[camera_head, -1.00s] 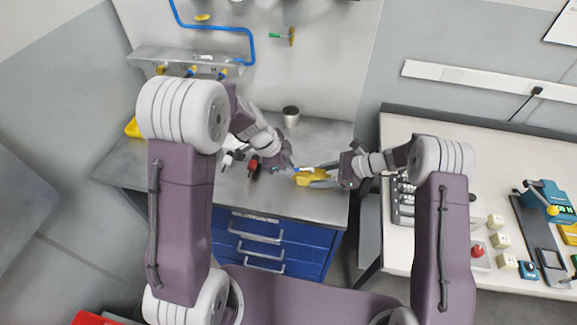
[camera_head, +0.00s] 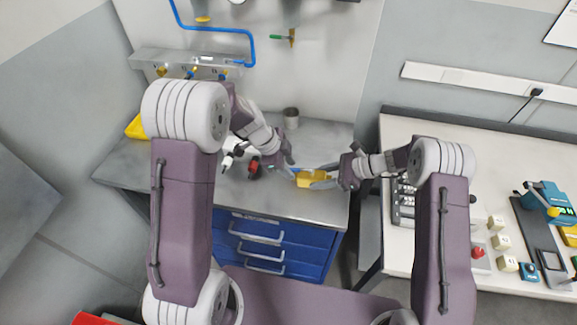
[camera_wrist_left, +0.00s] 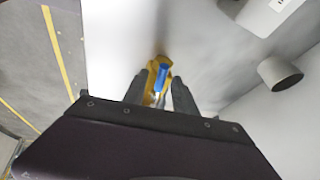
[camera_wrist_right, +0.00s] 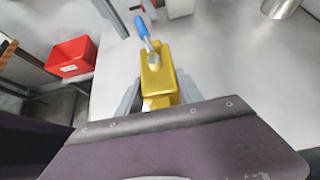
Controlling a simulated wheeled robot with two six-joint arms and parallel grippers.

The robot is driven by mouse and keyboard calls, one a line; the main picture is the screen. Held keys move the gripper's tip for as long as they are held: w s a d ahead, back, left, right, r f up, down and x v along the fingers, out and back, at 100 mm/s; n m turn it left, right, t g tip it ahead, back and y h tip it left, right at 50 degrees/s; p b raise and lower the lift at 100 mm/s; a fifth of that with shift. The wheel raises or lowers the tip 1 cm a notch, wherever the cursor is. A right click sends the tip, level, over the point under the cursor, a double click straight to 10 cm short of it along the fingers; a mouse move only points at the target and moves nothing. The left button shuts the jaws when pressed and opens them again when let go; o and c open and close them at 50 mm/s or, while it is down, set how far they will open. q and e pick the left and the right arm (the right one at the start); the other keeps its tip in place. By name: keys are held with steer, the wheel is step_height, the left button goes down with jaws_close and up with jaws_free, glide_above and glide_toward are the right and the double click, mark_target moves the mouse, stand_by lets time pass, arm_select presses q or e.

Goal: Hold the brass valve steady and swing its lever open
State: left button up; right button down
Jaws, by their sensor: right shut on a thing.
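The brass valve (camera_head: 311,179) is held above the workbench by my right gripper (camera_head: 326,179), which is shut on its body. The right wrist view shows the valve (camera_wrist_right: 157,78) between the fingers, with its blue-handled lever (camera_wrist_right: 141,26) pointing away from that gripper. My left gripper (camera_head: 289,162) is close to the lever end. In the left wrist view its fingers (camera_wrist_left: 160,92) are apart, with the blue handle (camera_wrist_left: 160,76) between them and the valve (camera_wrist_left: 160,62) beyond. I cannot tell whether the fingers touch the handle.
A grey cup (camera_head: 291,113) stands at the back of the workbench (camera_head: 285,205). A red item (camera_head: 254,167) and a white item (camera_head: 230,158) are left of my left gripper. A white table (camera_head: 372,268) with several devices stands to the right. The front of the workbench is clear.

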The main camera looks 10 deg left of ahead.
steer(key=shift+f, duration=0.15)
arm_select(q)
steer(key=v, duration=1.2)
steer(key=shift+w, duration=0.1)
arm_select(e)
steer(key=c, duration=0.7)
jaws_free()
